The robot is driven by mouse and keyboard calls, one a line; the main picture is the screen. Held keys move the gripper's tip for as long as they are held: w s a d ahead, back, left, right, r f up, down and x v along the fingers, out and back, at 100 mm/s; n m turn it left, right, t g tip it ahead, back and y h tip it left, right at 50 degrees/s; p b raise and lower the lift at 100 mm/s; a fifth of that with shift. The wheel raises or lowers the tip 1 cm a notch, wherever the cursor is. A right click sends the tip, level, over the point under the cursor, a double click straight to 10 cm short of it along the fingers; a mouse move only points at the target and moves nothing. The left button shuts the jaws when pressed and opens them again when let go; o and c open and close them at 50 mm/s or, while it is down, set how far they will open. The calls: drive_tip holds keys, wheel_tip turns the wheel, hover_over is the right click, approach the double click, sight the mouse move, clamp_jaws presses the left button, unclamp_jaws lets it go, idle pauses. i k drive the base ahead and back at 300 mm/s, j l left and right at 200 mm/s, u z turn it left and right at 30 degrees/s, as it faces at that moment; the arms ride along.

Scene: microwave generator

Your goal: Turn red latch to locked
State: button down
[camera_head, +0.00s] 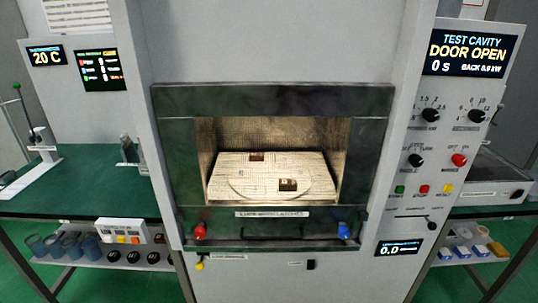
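The red latch (199,231) is a small red knob at the lower left of the dark door frame (172,160) of the test cavity. Which way it is turned is too small to tell. A blue latch (344,231) sits at the lower right of the same frame. Between them is a white label (270,214) that appears to mention latches. The display (467,53) at the upper right reads "TEST CAVITY DOOR OPEN". My gripper is not in view.
The lit cavity holds a round turntable plate (250,191) with small dark items on it. A control panel (430,140) with several knobs and buttons is at right. A green bench (95,185) with equipment is at left. A small yellow part (199,264) hangs below the red latch.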

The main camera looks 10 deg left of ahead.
sight(198, 232)
drive_tip(key=u, duration=1.4)
